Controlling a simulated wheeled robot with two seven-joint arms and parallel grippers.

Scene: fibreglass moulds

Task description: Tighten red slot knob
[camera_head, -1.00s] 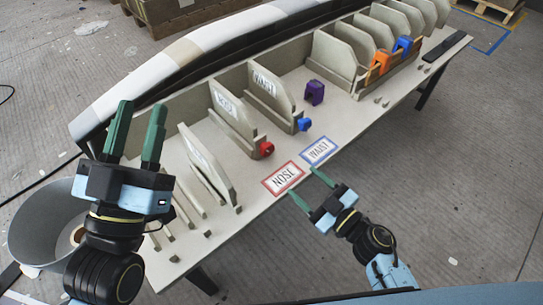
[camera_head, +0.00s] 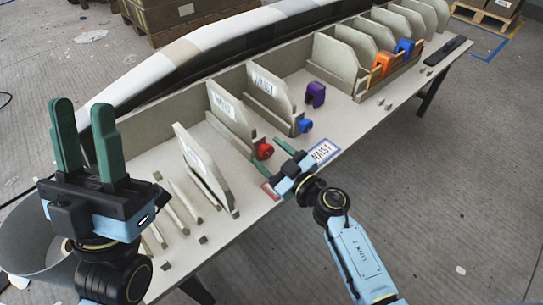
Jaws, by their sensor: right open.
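The red knob (camera_head: 264,151) sits at the front end of the slot behind the NOSE-labelled upright panel (camera_head: 229,112). My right gripper (camera_head: 267,153) is open close in front of the red knob, with one green finger to its right and the other low to its left. I cannot tell whether the fingers touch it. The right gripper covers most of the red-bordered NOSE card (camera_head: 269,190) on the table. My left gripper (camera_head: 82,104) is open and empty, raised at the left, its fingers pointing up.
The blue knob (camera_head: 305,126) is on the WAIST slot just right of the red one. A leaning panel (camera_head: 205,168) stands to the left.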

